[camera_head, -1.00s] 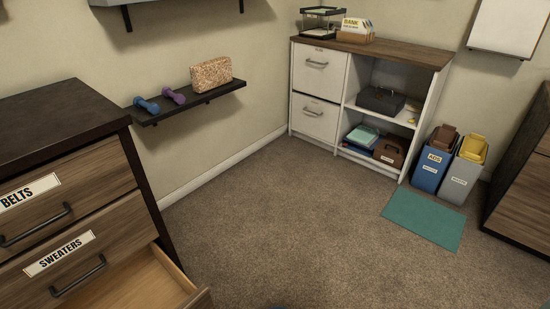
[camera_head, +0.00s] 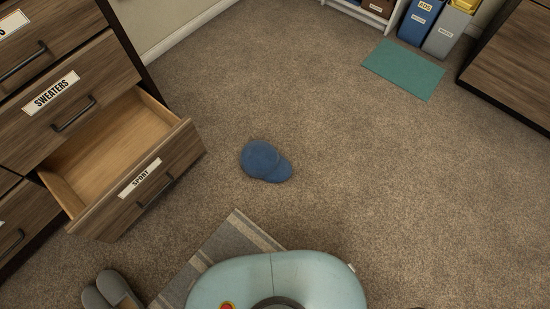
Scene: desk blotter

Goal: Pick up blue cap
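The blue cap (camera_head: 260,160) lies on the carpet near the middle of the view, with its brim toward the lower right. It is just right of an open drawer and apart from it. Neither of my grippers shows in the view, so their state cannot be seen.
The open, empty-looking drawer labelled SPORT (camera_head: 150,190) juts out from the dresser at left. A striped rug (camera_head: 232,243) lies partly under my base. Grey slippers (camera_head: 112,290) are at lower left. A teal mat (camera_head: 403,69) and bins (camera_head: 419,20) are at upper right. Carpet right of the cap is clear.

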